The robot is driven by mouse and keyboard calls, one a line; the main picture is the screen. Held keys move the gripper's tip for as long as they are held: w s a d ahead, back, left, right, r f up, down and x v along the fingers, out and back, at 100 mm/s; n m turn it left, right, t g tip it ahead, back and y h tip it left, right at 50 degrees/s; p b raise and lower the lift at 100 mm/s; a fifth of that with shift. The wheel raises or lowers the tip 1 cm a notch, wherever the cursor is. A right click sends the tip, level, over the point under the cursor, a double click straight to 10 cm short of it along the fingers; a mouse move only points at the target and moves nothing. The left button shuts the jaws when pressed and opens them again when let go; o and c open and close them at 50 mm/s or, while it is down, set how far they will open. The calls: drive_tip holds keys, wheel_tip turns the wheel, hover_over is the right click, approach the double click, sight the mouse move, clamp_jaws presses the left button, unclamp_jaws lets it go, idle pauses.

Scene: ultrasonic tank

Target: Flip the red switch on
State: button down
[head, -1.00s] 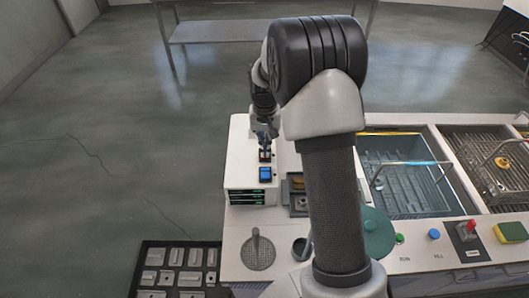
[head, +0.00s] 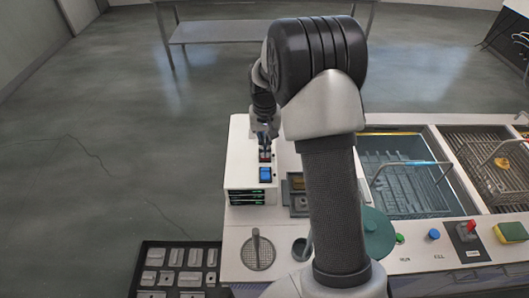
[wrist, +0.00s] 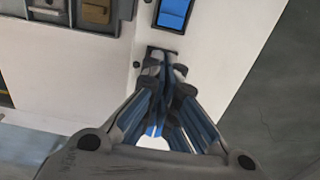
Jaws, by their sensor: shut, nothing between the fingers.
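A white box (head: 237,160) stands at the left end of the bench. A blue rocker switch (head: 265,174) is on its top and also shows in the wrist view (wrist: 174,12). Just behind it in the head view is a small switch with a hint of red (head: 265,158). In the wrist view its dark frame (wrist: 151,52) shows around my fingertips, which hide most of the rocker, so I cannot tell its position. My gripper (wrist: 166,68) is shut and empty, with its tips at this switch. Contact is not clear. It also shows in the head view (head: 264,148).
A red button (head: 471,225) on a dark base is far right on the bench front, near a blue button (head: 434,234) and a sponge (head: 511,232). A tank (head: 400,205) is right of my arm. A tray of metal parts (head: 145,262) is at lower left.

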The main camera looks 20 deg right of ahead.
drive_tip(key=shift+f+b, duration=0.65)
drive_tip(key=shift+f, duration=0.5)
idle(0.4)
drive_tip(key=shift+r+p, duration=2.65)
drive_tip(key=shift+r, duration=0.9)
drive_tip(key=s+a+r+n+t+b, duration=0.1)
drive_tip(key=s+a+r+b, duration=0.15)
drive_tip(key=s+r, duration=0.4)
drive_tip(key=s+a+r+n+t+b, duration=0.1)
drive_tip(key=s+a+r, duration=0.3)
drive_tip(key=s+r, duration=0.3)
drive_tip(key=s+a+n+t+b, duration=0.2)
drive_tip(key=s+a, duration=0.2)
drive_tip(key=s, duration=1.2)
drive_tip(key=shift+s+a+r+n+t, duration=0.15)
drive_tip(key=shift+s+r+n+t, duration=0.05)
drive_tip(key=shift+s+n+t, duration=0.1)
